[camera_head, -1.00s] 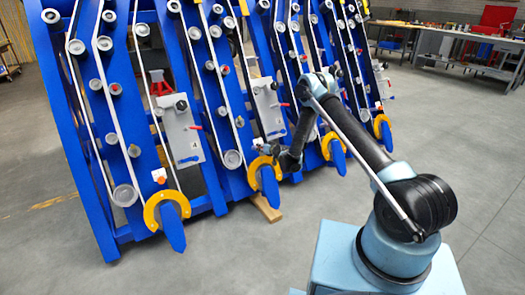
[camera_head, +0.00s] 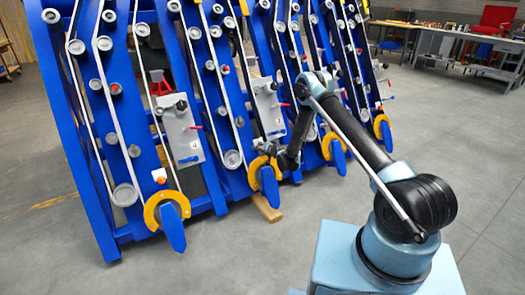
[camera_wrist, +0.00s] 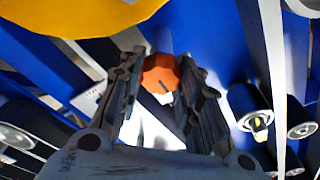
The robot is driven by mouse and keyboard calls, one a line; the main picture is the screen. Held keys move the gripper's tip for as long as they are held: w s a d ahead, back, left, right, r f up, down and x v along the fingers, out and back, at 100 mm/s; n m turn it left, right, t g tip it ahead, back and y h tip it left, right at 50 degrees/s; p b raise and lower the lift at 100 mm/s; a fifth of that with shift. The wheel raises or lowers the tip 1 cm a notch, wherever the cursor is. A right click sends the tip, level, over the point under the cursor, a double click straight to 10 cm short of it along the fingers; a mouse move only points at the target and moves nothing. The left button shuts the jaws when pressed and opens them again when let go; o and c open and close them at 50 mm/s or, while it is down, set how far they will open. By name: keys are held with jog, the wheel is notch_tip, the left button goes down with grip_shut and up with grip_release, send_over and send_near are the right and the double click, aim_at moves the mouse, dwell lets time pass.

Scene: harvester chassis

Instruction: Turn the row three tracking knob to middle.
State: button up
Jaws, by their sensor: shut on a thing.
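The orange tracking knob (camera_wrist: 159,72) with a scalloped rim shows in the wrist view between the two fingers. A short dark mark runs slantwise across its face. My gripper (camera_wrist: 161,62) is shut on this knob, one finger on each side. In the head view my gripper (camera_head: 264,149) is low on the harvester chassis, at the second yellow ring (camera_head: 254,172) from the left. There the arm's end hides the knob, and its setting cannot be read.
Blue sloping chassis rows (camera_head: 83,190) carry rollers, white belts and grey boxes (camera_head: 183,135). Another orange knob (camera_head: 160,178) is on the leftmost row. A wooden block (camera_head: 267,207) lies on the floor below. A workbench (camera_head: 468,48) stands far right.

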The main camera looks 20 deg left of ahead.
jog(key=shift+w+d, duration=0.1)
jog(key=shift+d, duration=0.15)
jog(key=o, duration=1)
jog(key=shift+o, duration=0.2)
jog(key=shift+a, duration=0.1)
notch_tip(320, 180, up, 10)
